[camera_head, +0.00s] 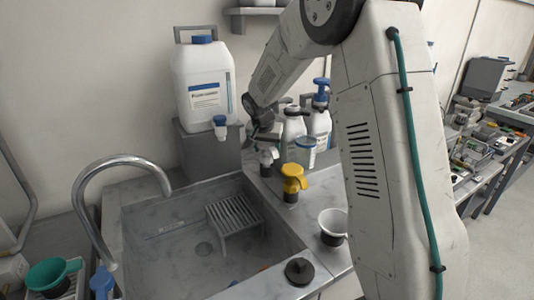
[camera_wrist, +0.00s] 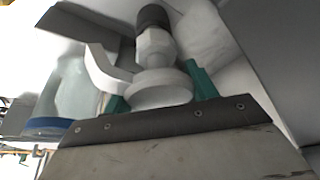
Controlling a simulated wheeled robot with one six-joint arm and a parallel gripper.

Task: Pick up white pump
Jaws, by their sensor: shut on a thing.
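The white pump (camera_wrist: 160,88), with a spout to one side and a dark end, sits between the green fingers of my gripper (camera_wrist: 155,92) in the wrist view. My gripper is shut on it. In the head view my gripper (camera_head: 264,132) is beside the worktop behind the sink's right corner, in front of the white bottles. A small pale part with a dark end (camera_head: 267,156) shows just below it, probably the pump. Whether it touches anything beneath is not clear.
A yellow pump (camera_head: 293,178) stands close to the right of my gripper. White bottles (camera_head: 293,125) stand behind it. A large white canister (camera_head: 203,85) is on a grey block to the left. The sink (camera_head: 160,240) holds a grey rack (camera_head: 233,212).

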